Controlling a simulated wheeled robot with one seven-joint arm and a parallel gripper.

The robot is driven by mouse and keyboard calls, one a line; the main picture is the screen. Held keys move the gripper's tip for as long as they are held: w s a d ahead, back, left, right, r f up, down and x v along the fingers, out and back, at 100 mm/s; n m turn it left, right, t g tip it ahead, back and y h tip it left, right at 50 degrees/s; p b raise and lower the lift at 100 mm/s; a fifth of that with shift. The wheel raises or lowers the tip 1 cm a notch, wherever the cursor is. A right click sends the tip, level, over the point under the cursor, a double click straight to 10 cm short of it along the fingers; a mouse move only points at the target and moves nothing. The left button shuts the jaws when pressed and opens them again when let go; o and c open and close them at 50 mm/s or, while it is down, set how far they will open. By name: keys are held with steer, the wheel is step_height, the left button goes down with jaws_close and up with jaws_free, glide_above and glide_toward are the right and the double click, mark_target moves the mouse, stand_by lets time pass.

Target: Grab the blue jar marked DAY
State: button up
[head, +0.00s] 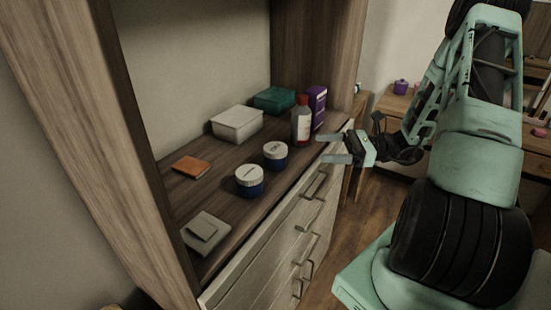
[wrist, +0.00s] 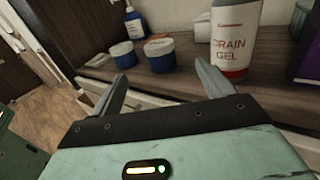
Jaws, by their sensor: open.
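Two short blue jars with pale lids stand upright on the wooden counter. One jar (head: 249,187) is nearer the head camera; the other jar (head: 276,161) is behind it to the right. In the wrist view they show as a left jar (wrist: 125,58) and a right jar (wrist: 160,62). The lids bear dark marks too small to read, so I cannot tell which says DAY. My gripper (head: 328,148) is open and empty, to the right of both jars, near the counter's front edge. In the wrist view its fingers (wrist: 162,74) point toward the jars, apart from them.
A red-capped drain gel bottle (head: 301,125) and purple box (head: 317,107) stand close to my gripper. A white box (head: 237,124) and teal box (head: 274,100) sit behind. An orange item (head: 191,167) and grey item (head: 205,233) lie left. Drawers with handles (head: 303,228) are below.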

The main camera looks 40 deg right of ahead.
steer(key=p, duration=0.1)
glide_toward(268, 147)
steer(key=x, duration=0.4)
steer(key=shift+f, duration=0.1)
steer(key=shift+f+p+x, duration=0.1)
steer(key=shift+p+x, duration=0.35)
steer(key=shift+x, duration=1.05)
steer(key=shift+f+p+x, duration=0.15)
steer(key=shift+p+x, duration=0.25)
steer(key=shift+x, duration=1.15)
steer(key=shift+s, duration=0.1)
steer(key=shift+c, duration=0.3)
steer(key=c, duration=1)
